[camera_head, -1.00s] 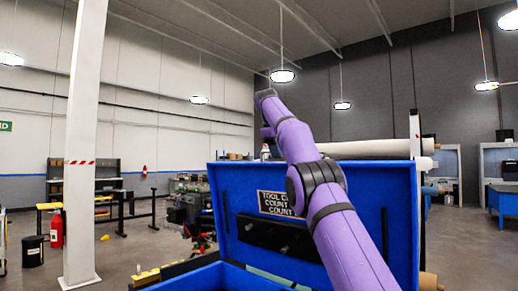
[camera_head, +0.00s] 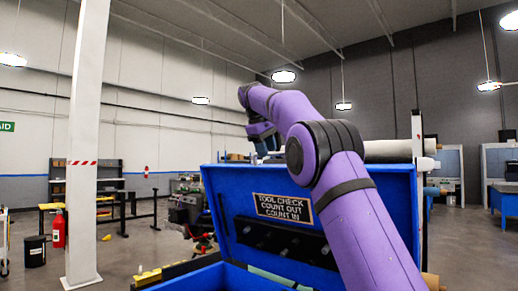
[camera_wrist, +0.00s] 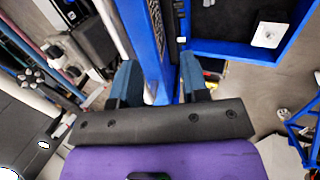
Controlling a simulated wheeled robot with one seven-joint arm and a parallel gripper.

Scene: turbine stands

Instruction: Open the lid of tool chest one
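The blue tool chest (camera_head: 190,277) stands in front of me, and its lid (camera_head: 385,190) is raised, standing nearly upright. A sign reading "TOOL CHECK COUNT OUT COUNT IN" (camera_head: 283,208) is on the lid's inner face. In the wrist view, the two fingers of my gripper (camera_wrist: 160,68) are apart, one on each side of the blue lid edge (camera_wrist: 152,50). A gap shows beside the edge, so the fingers do not look clamped on it. The chest's number cannot be read.
A white pillar (camera_head: 84,150) stands to the left, with a red extinguisher (camera_head: 58,231) and a black bin (camera_head: 35,251) beyond it. A workbench (camera_head: 92,190) is at the back left.

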